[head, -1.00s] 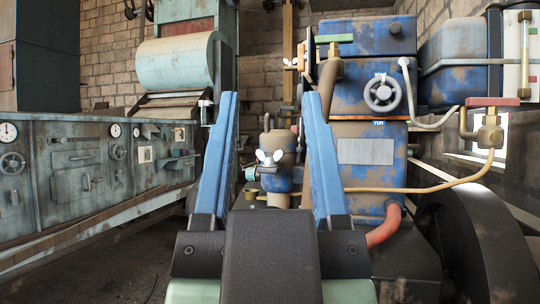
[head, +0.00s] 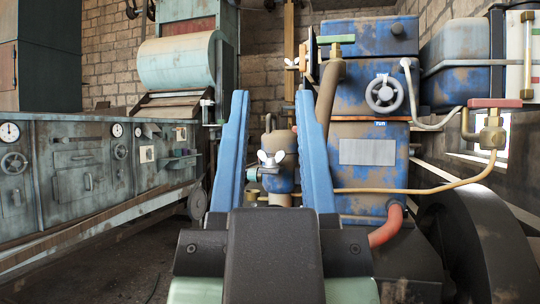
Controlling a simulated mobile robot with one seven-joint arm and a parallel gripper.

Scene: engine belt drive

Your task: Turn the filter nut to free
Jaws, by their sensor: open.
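The filter nut, a pale wing nut (head: 271,158), sits on the front of a small blue filter body (head: 278,180) in the head view. My gripper (head: 272,95) is open, with its two blue fingers pointing ahead, one on each side of the nut in the picture. I see no contact between the fingers and the nut; how far ahead of the fingertips it lies is hard to tell. The right finger hides part of the filter's right side.
The blue engine block (head: 366,170) with a round handwheel (head: 385,93) stands at right. A red hose (head: 387,226) and a yellow pipe (head: 430,190) run close to my gripper's right. A dark flywheel (head: 475,240) is at lower right. A gauge bench (head: 80,175) lines the left; floor between is open.

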